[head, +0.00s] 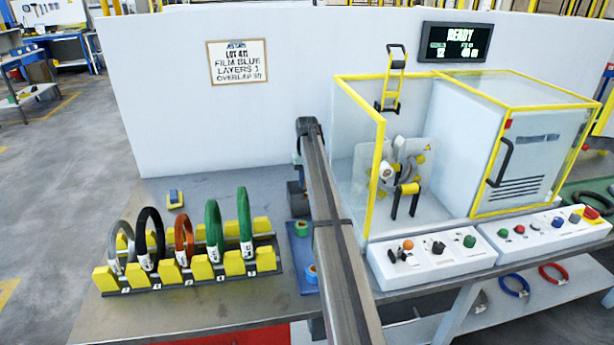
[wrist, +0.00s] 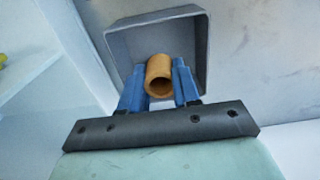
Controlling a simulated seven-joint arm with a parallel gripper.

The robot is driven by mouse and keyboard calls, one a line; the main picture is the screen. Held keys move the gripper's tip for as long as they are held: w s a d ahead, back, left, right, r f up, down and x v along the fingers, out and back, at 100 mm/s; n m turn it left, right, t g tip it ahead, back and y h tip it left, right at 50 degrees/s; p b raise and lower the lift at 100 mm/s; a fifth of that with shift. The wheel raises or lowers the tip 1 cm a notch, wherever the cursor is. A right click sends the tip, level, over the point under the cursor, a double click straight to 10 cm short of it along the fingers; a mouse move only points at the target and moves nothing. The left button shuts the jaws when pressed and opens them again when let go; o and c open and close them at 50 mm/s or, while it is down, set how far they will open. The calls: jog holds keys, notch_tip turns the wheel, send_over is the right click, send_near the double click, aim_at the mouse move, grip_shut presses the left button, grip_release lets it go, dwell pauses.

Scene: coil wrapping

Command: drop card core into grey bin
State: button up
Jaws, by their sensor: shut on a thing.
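In the wrist view my gripper (wrist: 160,86) has its two blue fingers shut on the card core (wrist: 159,70), a short brown tube with its open end toward the camera. The core is over the opening of the grey bin (wrist: 202,50), a square box with raised walls; I cannot tell how far above its floor the core is. In the head view the grey bin (head: 297,198) shows partly behind my arm, near the back of the bench. My gripper and the core are hidden by my arm in the head view.
A rack (head: 190,270) with several coils stands at the left. Blue and green tape rolls lie on a blue mat (head: 299,255) in front of the bin. The wrapping machine (head: 405,185) with yellow framing and button panels stands at the right. The white wall (head: 170,90) rises close behind.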

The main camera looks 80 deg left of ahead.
jog(key=shift+f, duration=1.6)
jog(key=o, duration=1.1)
jog(key=shift+r, duration=0.15)
notch_tip(320, 180, up, 14)
jog(key=shift+f, duration=0.2)
